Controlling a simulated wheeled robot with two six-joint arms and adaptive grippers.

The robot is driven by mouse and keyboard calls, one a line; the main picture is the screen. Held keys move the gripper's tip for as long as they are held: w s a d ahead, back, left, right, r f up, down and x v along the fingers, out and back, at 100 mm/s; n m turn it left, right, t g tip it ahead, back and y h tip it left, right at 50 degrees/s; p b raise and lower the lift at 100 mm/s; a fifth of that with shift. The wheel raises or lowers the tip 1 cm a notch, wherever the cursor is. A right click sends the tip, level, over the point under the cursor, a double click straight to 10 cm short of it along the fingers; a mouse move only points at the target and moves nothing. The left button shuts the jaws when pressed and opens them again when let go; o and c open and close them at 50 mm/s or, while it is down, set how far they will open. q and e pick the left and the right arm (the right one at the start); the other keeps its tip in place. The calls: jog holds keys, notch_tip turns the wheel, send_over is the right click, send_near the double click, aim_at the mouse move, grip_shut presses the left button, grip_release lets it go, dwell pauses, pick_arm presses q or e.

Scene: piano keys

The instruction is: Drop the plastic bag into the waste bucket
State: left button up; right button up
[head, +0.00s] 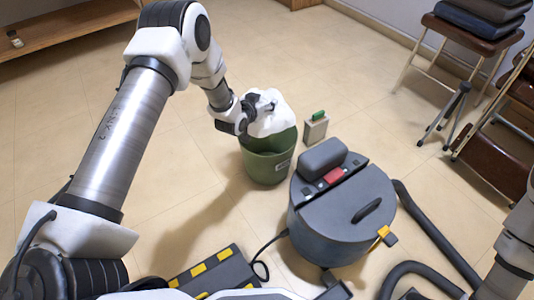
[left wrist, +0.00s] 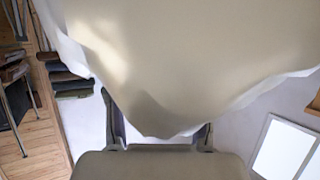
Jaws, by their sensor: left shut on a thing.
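The white plastic bag (head: 272,114) hangs from my left gripper (head: 250,112), which is shut on it. The bag is over the mouth of the green waste bucket (head: 268,165), with its lower part hiding much of the rim; I cannot tell whether it touches the bucket. In the left wrist view the bag (left wrist: 190,60) fills the upper middle, between and beyond the fingers (left wrist: 160,135). The bucket stands upright on the floor. The right arm shows only in part at the right edge of the head view, and its gripper is out of view.
A round grey vacuum (head: 340,215) with a black hose (head: 435,235) stands right of the bucket. A small grey box with a green top (head: 315,128) is behind it. A stool with dark cushions (head: 470,35) is at the back right. Floor left of the bucket is clear.

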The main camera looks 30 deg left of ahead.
pick_arm(q)
notch_tip(320, 180, down, 6)
jog(key=b, duration=0.4)
jog(key=shift+r, duration=0.35)
jog(key=o, duration=1)
jog(key=v, duration=1.2)
